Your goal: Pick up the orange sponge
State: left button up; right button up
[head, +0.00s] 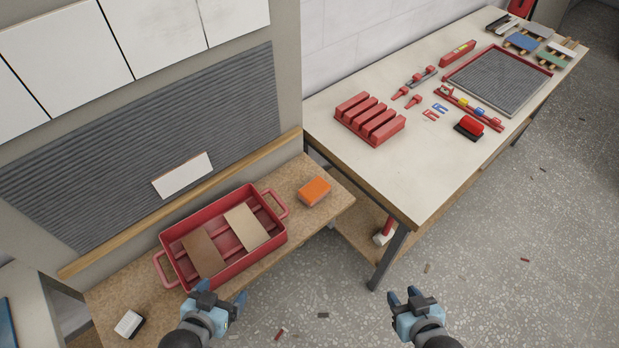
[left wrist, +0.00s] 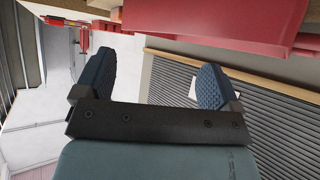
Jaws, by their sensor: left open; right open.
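The orange sponge (head: 314,191) lies flat on the low wooden bench, to the right of the red tray. My left gripper (head: 220,298) is open and empty in front of the tray, to the left of and nearer than the sponge. In the left wrist view its two blue fingers (left wrist: 152,84) stand apart with nothing between them. The sponge cannot be made out in that view. My right gripper (head: 404,296) is open and empty over the floor, to the right of and nearer than the sponge.
The red tray (head: 226,274) holds two tiles. A white block (head: 129,323) lies at the bench's left end. A taller worktable (head: 401,182) with red tools stands at the right, its leg close to the bench. The tiled wall panel (head: 150,145) rises behind.

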aim_at(319, 188)
jog(key=i+l+u, duration=0.1)
jog(key=l, duration=0.7)
jog(key=i+l+u, duration=0.15)
jog(key=l, duration=0.65)
jog(key=i+l+u, duration=0.1)
jog(key=l, duration=0.7)
